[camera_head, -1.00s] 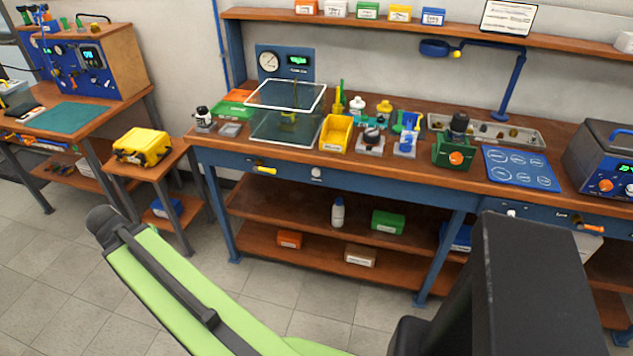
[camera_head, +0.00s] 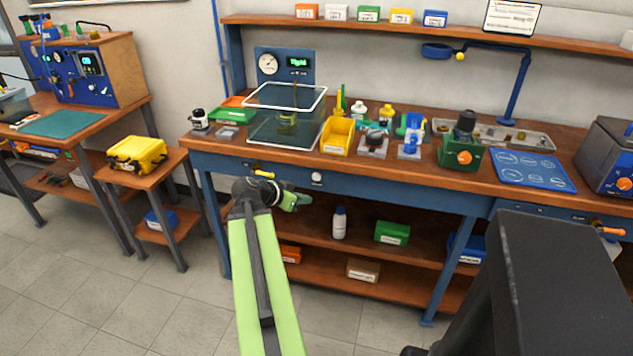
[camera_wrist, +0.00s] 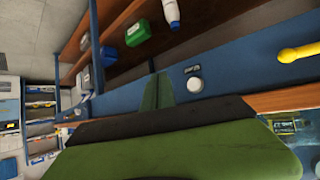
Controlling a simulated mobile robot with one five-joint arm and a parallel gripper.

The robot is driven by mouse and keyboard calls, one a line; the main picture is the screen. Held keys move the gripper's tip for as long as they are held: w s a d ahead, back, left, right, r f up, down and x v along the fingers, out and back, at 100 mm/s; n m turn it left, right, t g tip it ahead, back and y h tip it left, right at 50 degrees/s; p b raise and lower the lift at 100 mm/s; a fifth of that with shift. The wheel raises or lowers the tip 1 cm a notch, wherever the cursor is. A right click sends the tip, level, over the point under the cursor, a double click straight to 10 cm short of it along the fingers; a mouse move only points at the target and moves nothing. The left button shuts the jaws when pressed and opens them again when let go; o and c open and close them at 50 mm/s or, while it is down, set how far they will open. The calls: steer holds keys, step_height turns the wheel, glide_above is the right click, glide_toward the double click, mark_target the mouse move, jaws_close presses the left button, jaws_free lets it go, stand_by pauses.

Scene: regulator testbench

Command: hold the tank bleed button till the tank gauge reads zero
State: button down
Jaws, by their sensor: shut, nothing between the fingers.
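A round white button (camera_head: 317,178) sits on the blue front rail of the bench, left of centre, with a small label beside it. It also shows in the wrist view (camera_wrist: 194,85), just right of my fingertips. I cannot read the label for certain. My gripper (camera_head: 301,200) is shut and empty, below and slightly left of the button, apart from it. In the wrist view my closed fingers (camera_wrist: 158,91) point at the rail. A round white gauge (camera_head: 268,64) is on the blue panel behind the clear tank (camera_head: 263,130); its needle is too small to read.
A yellow lever (camera_head: 264,174) sticks out of the rail left of the button. A stool-like table with a yellow case (camera_head: 137,153) stands left. Floor before the bench is clear.

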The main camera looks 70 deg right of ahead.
mark_target(317, 177)
steer(key=shift+w+d, duration=0.2)
steer(key=shift+d, duration=2)
steer(key=shift+w+d, duration=0.15)
steer(key=shift+d, duration=2)
steer(key=shift+d, duration=0.1)
steer(key=shift+d, duration=0.35)
steer(key=shift+d, duration=0.45)
steer(key=shift+a, duration=0.1)
stand_by(1.2)
steer(key=shift+a, duration=0.8)
